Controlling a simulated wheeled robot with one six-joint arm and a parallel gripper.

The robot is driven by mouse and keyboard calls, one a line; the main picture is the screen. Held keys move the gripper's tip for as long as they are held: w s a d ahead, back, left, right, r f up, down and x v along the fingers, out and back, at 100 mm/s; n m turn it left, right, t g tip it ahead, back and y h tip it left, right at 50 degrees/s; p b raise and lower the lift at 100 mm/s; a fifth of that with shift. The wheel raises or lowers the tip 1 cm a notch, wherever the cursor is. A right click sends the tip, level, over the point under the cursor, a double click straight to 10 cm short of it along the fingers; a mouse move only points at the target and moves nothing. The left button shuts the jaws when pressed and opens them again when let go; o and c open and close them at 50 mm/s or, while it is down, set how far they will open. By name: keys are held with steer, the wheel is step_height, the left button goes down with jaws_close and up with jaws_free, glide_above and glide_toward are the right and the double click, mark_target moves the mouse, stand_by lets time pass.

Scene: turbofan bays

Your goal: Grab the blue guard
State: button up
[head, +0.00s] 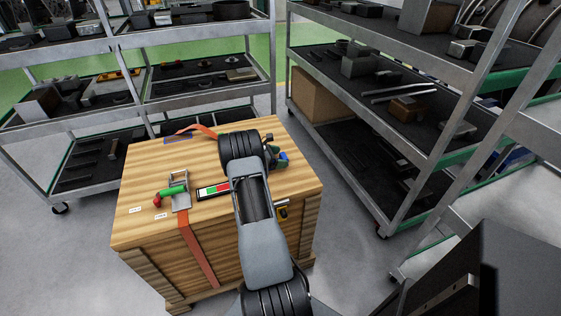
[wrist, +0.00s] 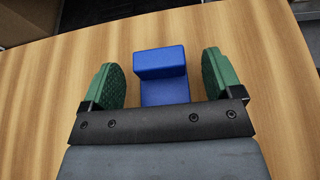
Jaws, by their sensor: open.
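The blue guard (wrist: 162,65) is a small blue block with a raised step at its far side. It rests on the wooden crate top, and in the wrist view it sits between the two green finger pads of my gripper (wrist: 165,82). The pads are wide apart, with a gap on each side of the guard. Its near end is hidden by the dark gripper bar. In the head view, the guard (head: 283,155) shows as a small blue patch beside my gripper (head: 277,156), partly covered by my arm.
The wooden crate (head: 140,215) carries an orange strap (head: 196,250), a metal buckle (head: 180,190), a green-and-red handled item (head: 170,194) and a small coloured label (head: 214,190). Loaded shelf racks stand behind on the left (head: 130,110) and on the right (head: 370,125).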

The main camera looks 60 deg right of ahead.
steer(key=shift+c, duration=0.3)
steer(key=c, duration=1)
steer(key=shift+o, duration=0.2)
steer(key=shift+r, duration=0.1)
